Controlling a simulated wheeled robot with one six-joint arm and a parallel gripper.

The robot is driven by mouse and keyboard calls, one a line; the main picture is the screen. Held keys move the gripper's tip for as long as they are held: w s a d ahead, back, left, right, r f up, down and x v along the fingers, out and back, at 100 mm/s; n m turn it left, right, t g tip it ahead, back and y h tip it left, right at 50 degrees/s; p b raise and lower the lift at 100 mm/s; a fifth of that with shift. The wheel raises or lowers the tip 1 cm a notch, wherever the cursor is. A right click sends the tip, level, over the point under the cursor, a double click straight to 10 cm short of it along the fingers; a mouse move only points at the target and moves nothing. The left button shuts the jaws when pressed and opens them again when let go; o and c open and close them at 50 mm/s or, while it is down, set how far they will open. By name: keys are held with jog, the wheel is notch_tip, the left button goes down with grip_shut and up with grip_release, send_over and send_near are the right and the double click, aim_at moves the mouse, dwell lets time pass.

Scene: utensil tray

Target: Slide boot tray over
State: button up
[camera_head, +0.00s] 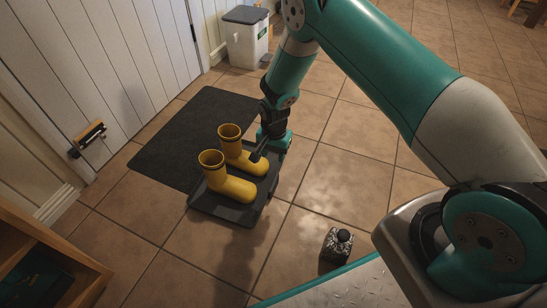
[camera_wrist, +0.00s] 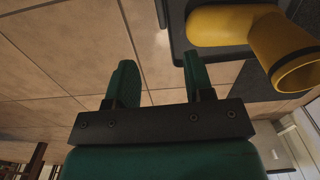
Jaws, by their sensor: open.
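The dark grey boot tray (camera_head: 232,212) lies on the tiled floor with two yellow rubber boots standing on it, the nearer one (camera_head: 228,184) and the farther one (camera_head: 243,154). My gripper (camera_head: 262,149) is low at the tray's far right side, next to the farther boot's toe. In the wrist view my gripper (camera_wrist: 158,68) is open with two green fingers, and floor tiles show between them. The tray edge (camera_wrist: 164,14) is close to the right finger, and a yellow boot (camera_wrist: 222,25) shows beyond it. I cannot tell whether the finger touches the tray.
A dark floor mat (camera_head: 185,138) lies left of and behind the tray, along a white door (camera_head: 110,60). A white bin with a grey lid (camera_head: 247,42) stands at the back. A wooden shelf (camera_head: 75,265) is at lower left. A small speckled black object (camera_head: 337,247) sits near my base.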

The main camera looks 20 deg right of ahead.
aim_at(273, 182)
notch_tip(273, 182, down, 17)
jog(key=b, duration=0.9)
jog(key=shift+a+f+b, duration=0.1)
jog(key=shift+f+b, duration=0.05)
jog(key=shift+b, duration=0.25)
grip_shut()
